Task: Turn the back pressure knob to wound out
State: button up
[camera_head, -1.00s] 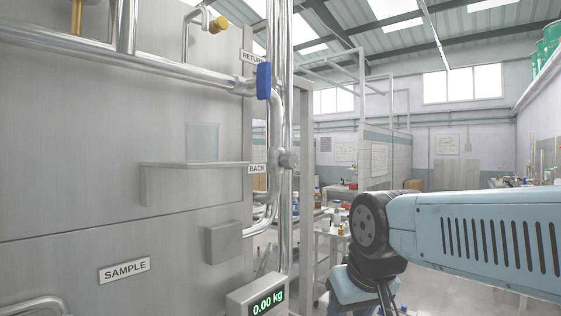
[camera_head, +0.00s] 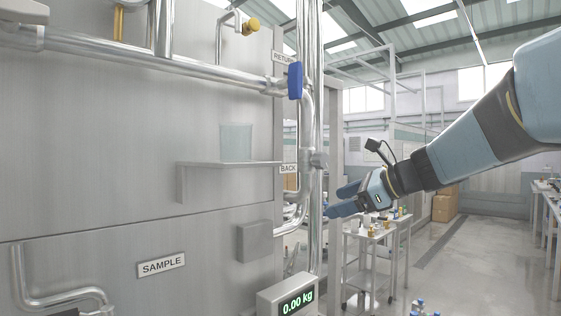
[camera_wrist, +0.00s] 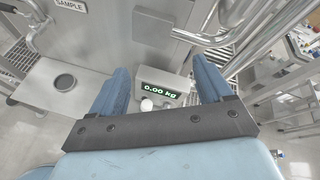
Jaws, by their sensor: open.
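The back pressure knob (camera_head: 319,160) is a small grey metal knob on the upright pipe, just right of the "BACK" label (camera_head: 289,169). How far it is wound cannot be told at this size. My gripper (camera_head: 338,200) is open with blue fingers, below and slightly right of the knob in the head view, pointing left toward the pipes. No contact with the knob shows. In the wrist view, the space between my gripper's fingers (camera_wrist: 160,68) is empty, with the scale display beyond. I cannot make out the knob in that view.
A blue-handled valve (camera_head: 295,80) sits above by the "RETURN" label. A weight readout (camera_head: 288,299) shows 0.00 kg below. A shelf with a clear beaker (camera_head: 236,142) juts from the steel panel at left. A trolley with bottles (camera_head: 370,232) stands behind my gripper.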

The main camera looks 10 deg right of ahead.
aim_at(325, 159)
jog(key=w+d+r+m+t+y, duration=0.1)
jog(key=w+d+r+m+t, duration=0.4)
jog(key=w+d+r+m, duration=0.3)
jog(key=shift+m, duration=0.6)
jog(key=x, duration=0.8)
jog(key=r+x, duration=0.1)
jog(key=x, duration=0.3)
jog(key=shift+w+a+f, duration=0.1)
jog(key=shift+w+a, duration=0.15)
jog(key=shift+c, duration=0.3)
